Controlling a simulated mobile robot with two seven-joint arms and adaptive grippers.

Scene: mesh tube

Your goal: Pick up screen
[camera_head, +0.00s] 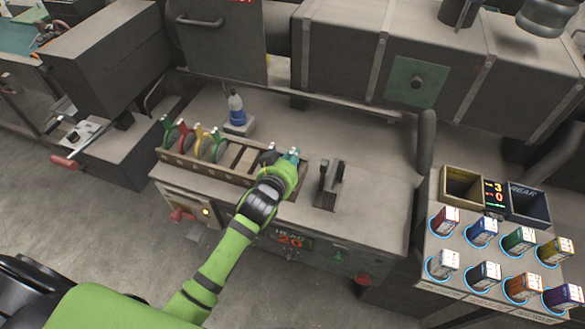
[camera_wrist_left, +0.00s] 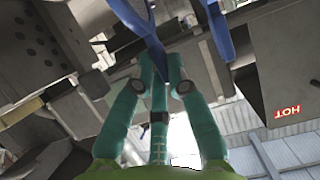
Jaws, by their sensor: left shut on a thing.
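My left gripper (camera_head: 291,158) is at the right end of a wooden rack (camera_head: 215,167) on the bench, its arm coming in from the lower left. In the left wrist view its teal fingers (camera_wrist_left: 160,82) are closed on a blue screen (camera_wrist_left: 150,42), gripping its narrow blue part. In the head view the gripper mostly hides this screen. Other screens stand upright in the rack's left part: a green-handled one (camera_head: 168,128), a red-handled one (camera_head: 183,132), a yellow-handled one (camera_head: 199,135) and another green-handled one (camera_head: 216,140). My right gripper is not in view.
A blue bottle (camera_head: 236,108) stands behind the rack. Dark levers (camera_head: 331,180) rise from the bench to the right of the gripper. Further right, a stand holds several coloured canisters (camera_head: 482,232) and two open bins (camera_head: 462,186). A large machine (camera_head: 400,60) is behind.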

